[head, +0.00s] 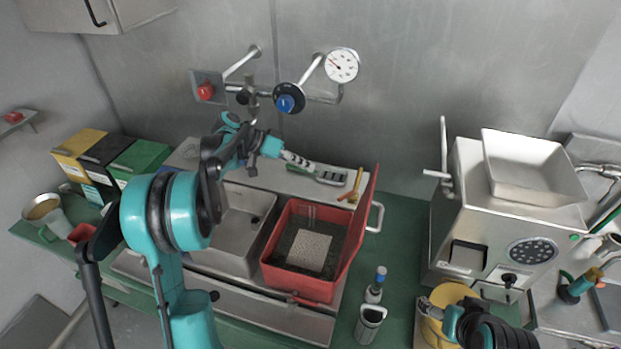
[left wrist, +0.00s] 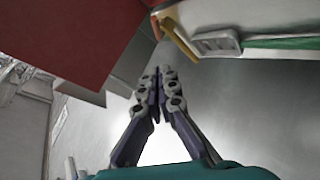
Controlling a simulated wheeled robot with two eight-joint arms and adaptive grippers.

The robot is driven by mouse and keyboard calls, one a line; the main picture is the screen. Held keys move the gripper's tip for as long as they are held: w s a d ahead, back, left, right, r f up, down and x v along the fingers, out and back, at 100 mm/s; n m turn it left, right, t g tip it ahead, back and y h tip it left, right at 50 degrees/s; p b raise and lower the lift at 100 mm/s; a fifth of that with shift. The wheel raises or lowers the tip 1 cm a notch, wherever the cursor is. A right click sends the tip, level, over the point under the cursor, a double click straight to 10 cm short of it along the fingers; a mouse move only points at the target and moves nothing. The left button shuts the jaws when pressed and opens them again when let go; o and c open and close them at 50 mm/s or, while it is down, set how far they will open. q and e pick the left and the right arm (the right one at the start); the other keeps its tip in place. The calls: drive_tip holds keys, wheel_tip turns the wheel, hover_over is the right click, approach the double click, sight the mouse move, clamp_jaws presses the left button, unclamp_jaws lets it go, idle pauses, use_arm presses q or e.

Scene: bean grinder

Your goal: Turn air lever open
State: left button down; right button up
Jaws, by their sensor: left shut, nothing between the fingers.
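A yellow lever (head: 356,186) stands on the back ledge behind the red box, and I take it to be the air lever. A yellow-orange piece, likely the same lever, shows at the top of the left wrist view (left wrist: 178,38). My left gripper (head: 315,166) is shut and empty, above the back ledge and left of the lever. Its fingertips also show in the left wrist view (left wrist: 163,48), close below the yellow piece in the picture; contact cannot be told. My right gripper (head: 425,304) is partly visible by a yellow container at the lower right; its opening is unclear.
A red box (head: 268,270) with a raised lid (head: 362,225) stands in front of the ledge. A grey holder (head: 331,177) lies left of the lever. A blue knob (head: 286,103) and gauge (head: 341,65) are on the wall pipes. A steel grinder (head: 465,220) stands right.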

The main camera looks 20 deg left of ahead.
use_arm(q)
drive_tip(key=b, duration=0.2)
approach(347, 195)
drive_tip(key=w+d, duration=0.2)
drive_tip(key=w, duration=0.2)
drive_tip(key=f, duration=0.1)
drive_tip(key=s+d+f, duration=0.1)
drive_tip(key=f, duration=0.1)
drive_tip(key=shift+s+d+f, duration=0.2)
drive_tip(key=shift+s+d, duration=0.15)
drive_tip(key=shift+d, duration=0.05)
drive_tip(key=shift+s+d+n+t+y+b, duration=0.4)
drive_tip(key=shift+n+t, duration=0.3)
drive_tip(key=shift+n, duration=0.2)
drive_tip(key=shift+s+d+n+t+y+b, duration=0.2)
drive_tip(key=shift+s+d+n+t+y, duration=0.2)
drive_tip(key=shift+d+n+t, duration=0.25)
drive_tip(key=shift+s+d+n+t+y+b, duration=0.2)
drive_tip(key=shift+s+d+n+t+y, duration=0.2)
drive_tip(key=shift+n, duration=0.45)
drive_tip(key=shift+s+d, duration=0.1)
drive_tip(key=shift+d, duration=0.25)
drive_tip(key=shift+a, duration=0.1)
